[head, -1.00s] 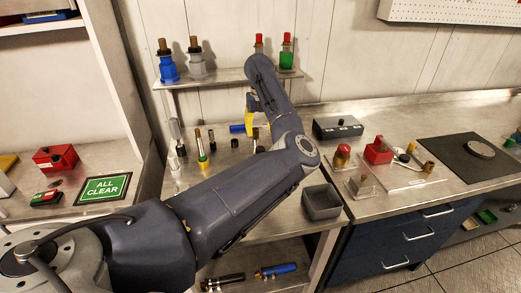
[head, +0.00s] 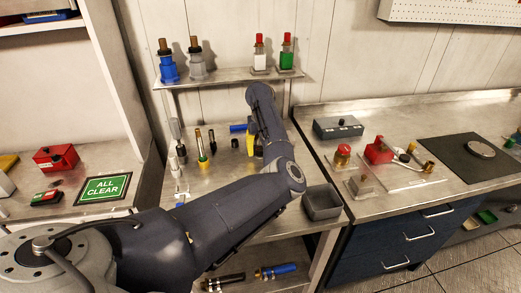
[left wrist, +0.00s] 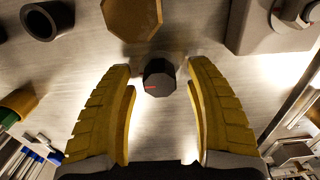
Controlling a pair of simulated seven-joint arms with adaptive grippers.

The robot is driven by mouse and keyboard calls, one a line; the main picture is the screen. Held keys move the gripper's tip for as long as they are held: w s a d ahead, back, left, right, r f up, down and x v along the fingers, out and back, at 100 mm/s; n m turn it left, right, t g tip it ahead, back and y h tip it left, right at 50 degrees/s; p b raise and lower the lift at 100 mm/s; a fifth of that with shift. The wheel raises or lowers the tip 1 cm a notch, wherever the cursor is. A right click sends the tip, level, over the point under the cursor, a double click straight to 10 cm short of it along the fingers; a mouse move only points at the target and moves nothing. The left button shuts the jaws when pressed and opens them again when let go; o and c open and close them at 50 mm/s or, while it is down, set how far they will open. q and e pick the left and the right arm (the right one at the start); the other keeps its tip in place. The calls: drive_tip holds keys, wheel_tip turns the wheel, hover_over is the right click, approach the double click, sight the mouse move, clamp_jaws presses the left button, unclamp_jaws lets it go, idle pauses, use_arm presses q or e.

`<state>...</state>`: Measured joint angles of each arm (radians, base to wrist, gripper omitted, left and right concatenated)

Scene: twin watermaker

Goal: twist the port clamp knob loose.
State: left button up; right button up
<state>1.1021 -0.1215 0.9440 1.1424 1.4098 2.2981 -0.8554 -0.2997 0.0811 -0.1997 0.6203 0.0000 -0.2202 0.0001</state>
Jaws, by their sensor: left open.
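A dark faceted knob (left wrist: 159,79) with a red mark on its face stands over the steel surface in the left wrist view. I take it to be the port clamp knob. My left gripper (left wrist: 162,88) is open, with its yellow fingers on either side of the knob and a gap visible at each side. In the head view only a bit of the yellow left gripper (head: 257,149) shows beside the forearm, and the knob cannot be made out there. My right gripper is in neither view.
A brown faceted piece (left wrist: 132,14) lies just beyond the knob, with a black ring (left wrist: 47,19) to its left. A grey box (head: 338,127) stands to the right. Bottles line the shelf (head: 225,78) above.

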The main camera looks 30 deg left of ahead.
use_arm(q)
drive_tip(key=shift+c, duration=0.5)
clamp_jaws()
drive_tip(key=n, duration=0.4)
drive_tip(key=shift+n, duration=0.4)
drive_tip(key=n, duration=0.4)
drive_tip(key=shift+n, duration=0.3)
drive_tip(key=n, duration=0.4)
drive_tip(key=shift+n, duration=2.2)
